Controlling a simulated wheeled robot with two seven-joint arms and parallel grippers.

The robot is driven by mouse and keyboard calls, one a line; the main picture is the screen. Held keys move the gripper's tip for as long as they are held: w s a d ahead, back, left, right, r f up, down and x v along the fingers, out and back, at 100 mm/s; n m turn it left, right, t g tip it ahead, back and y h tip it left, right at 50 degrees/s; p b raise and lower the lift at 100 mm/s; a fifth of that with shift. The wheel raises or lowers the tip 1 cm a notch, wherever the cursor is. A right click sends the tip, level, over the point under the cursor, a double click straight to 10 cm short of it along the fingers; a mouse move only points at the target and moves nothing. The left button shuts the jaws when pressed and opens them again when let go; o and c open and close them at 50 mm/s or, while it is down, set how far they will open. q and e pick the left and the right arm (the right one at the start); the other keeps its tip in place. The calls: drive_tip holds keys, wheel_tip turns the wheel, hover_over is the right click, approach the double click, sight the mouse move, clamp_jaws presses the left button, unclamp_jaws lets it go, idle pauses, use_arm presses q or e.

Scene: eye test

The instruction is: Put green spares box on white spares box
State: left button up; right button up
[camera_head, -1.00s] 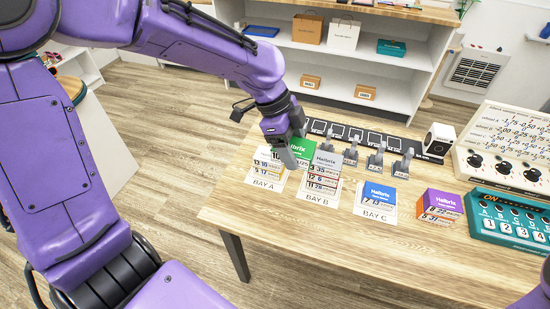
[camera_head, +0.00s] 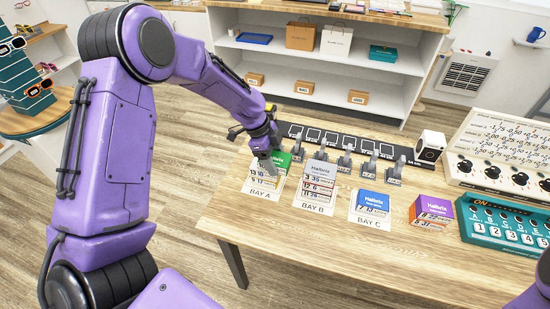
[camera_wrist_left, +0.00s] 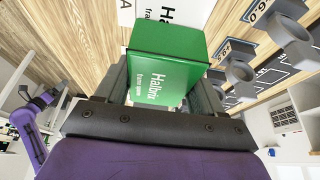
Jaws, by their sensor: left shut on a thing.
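The green spares box (camera_head: 282,158) is between the fingers of my left gripper (camera_head: 271,157), which is shut on it; in the left wrist view the green box (camera_wrist_left: 165,68) fills the space between the fingers. It is over the stack at bay A. A white box (camera_head: 262,181) with number labels stands there, partly hidden by the gripper and green box. A bit of white top with printing (camera_wrist_left: 152,9) shows past the green box in the left wrist view. I cannot tell whether the two boxes touch. My right gripper is out of view.
A stack with a grey top box (camera_head: 321,169) stands at bay B, close on the right. A blue box (camera_head: 373,201) is at bay C, and an orange and purple box (camera_head: 432,210) is farther right. Small grey stands (camera_head: 345,162) line the back. The front table is clear.

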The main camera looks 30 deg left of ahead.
use_arm(q)
drive_tip(key=shift+f, duration=0.1)
drive_tip(key=o, duration=1.1)
drive_tip(key=shift+r, duration=0.45)
drive_tip(key=v, duration=1.1)
drive_tip(key=shift+a+b, duration=0.25)
drive_tip(key=shift+b, duration=0.1)
drive_tip(key=shift+s+r, duration=0.1)
drive_tip(key=shift+r, duration=0.05)
